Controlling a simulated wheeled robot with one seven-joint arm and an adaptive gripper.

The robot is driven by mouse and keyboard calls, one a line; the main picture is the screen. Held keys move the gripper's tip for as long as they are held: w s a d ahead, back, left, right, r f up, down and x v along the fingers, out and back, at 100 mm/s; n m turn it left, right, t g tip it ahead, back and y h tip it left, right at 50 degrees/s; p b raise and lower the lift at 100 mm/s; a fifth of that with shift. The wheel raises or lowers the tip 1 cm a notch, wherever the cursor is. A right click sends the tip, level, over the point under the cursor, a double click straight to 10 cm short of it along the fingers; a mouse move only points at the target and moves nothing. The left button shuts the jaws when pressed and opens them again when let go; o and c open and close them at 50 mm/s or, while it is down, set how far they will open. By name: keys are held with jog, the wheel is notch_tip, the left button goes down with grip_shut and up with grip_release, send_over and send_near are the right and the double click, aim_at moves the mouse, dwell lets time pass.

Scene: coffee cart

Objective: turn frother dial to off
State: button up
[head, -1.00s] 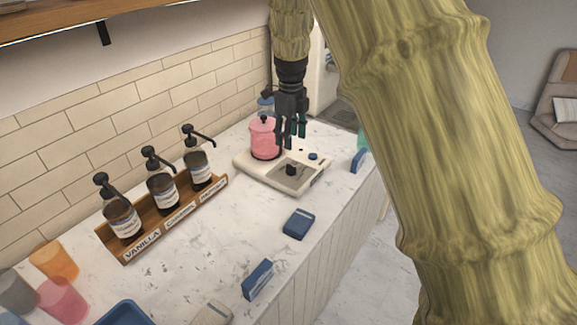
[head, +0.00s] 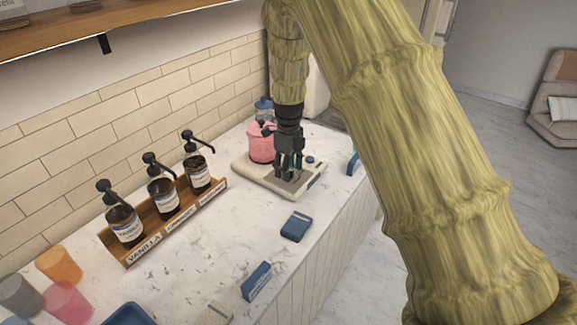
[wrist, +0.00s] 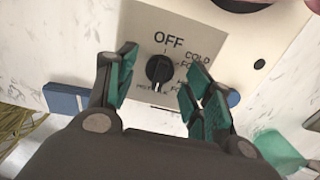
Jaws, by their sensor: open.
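The black frother dial (wrist: 159,70) sits on a grey panel (wrist: 180,22) with OFF printed above it in the wrist view. Other labels, partly hidden, are at its right and below. Its white mark is on the lower side, facing away from OFF. My gripper (wrist: 158,76) is open, with one green-padded finger on each side of the dial; I cannot tell whether either touches it. In the head view my gripper (head: 289,174) is over the panel of the cream frother base (head: 250,173) and hides the dial. A pink jug (head: 261,148) stands on the base.
A blue knob (head: 310,160) sits on the base beside the panel. A wooden rack (head: 135,256) with syrup bottles is to the left. A dark blue box (head: 295,228) lies in front, with clear marble counter around it. Coloured cups (head: 58,263) stand at the lower left.

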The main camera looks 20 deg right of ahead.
jog(key=c, duration=1.1)
jog(key=shift+o, duration=0.3)
